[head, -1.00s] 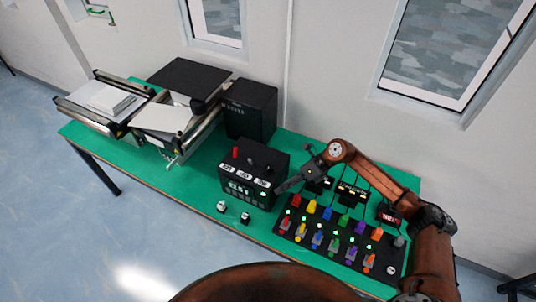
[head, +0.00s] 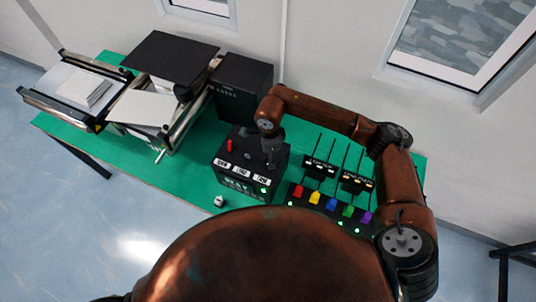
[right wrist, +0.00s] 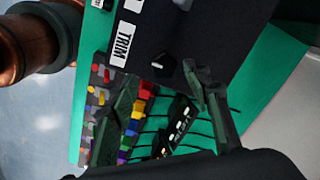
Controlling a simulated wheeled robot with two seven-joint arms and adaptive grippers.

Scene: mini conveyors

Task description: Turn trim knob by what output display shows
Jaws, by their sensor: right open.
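The black control box (head: 238,185) stands on the green table, with white labels along its top and a lit display on its front, partly legible at best. My right gripper (head: 269,160) is over the right part of the box top. In the right wrist view its open fingers (right wrist: 163,76) stand on either side of the knob; contact cannot be told. My left gripper is out of view.
A red-handled lever (head: 229,146) stands on the box's left. Colored switches (head: 330,202) and small displays (head: 320,168) are to the right. Conveyors (head: 150,105) and a black case (head: 241,88) are behind left. My brown arm hides the table's front.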

